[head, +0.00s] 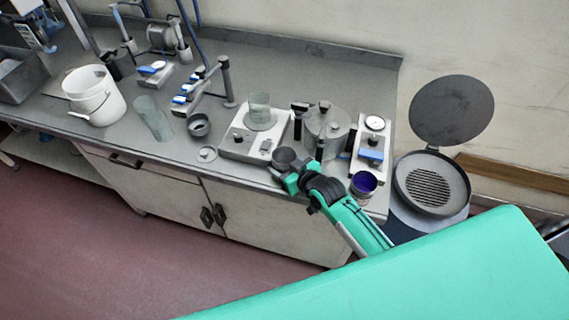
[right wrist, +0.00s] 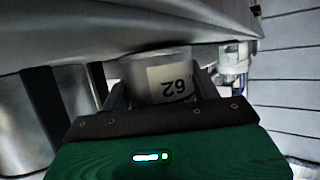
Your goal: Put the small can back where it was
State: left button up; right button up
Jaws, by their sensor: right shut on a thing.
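My right gripper (head: 289,168) is at the front edge of the bench, with its arm reaching in from the lower right. It is shut on a small can, whose dark round top (head: 284,157) shows between the fingers in the head view. In the right wrist view the small can (right wrist: 160,78) is pale grey, with a white label reading "62". Its lower part is hidden by the gripper. I cannot tell whether it touches the bench. My left gripper is not in view.
A scale-like device with a glass beaker (head: 259,112) stands just behind the gripper. A metal pot (head: 325,130) is to its right. An open can with a blue-purple inside (head: 363,185) stands close beside my arm. A small dark cup (head: 198,126) and a disc (head: 207,153) lie to the left.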

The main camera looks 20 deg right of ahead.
jog(key=shift+f, duration=0.2)
jog(key=o, duration=1.1)
jog(key=shift+r, duration=0.15)
jog(key=b+v, duration=0.2)
jog(key=v, duration=1)
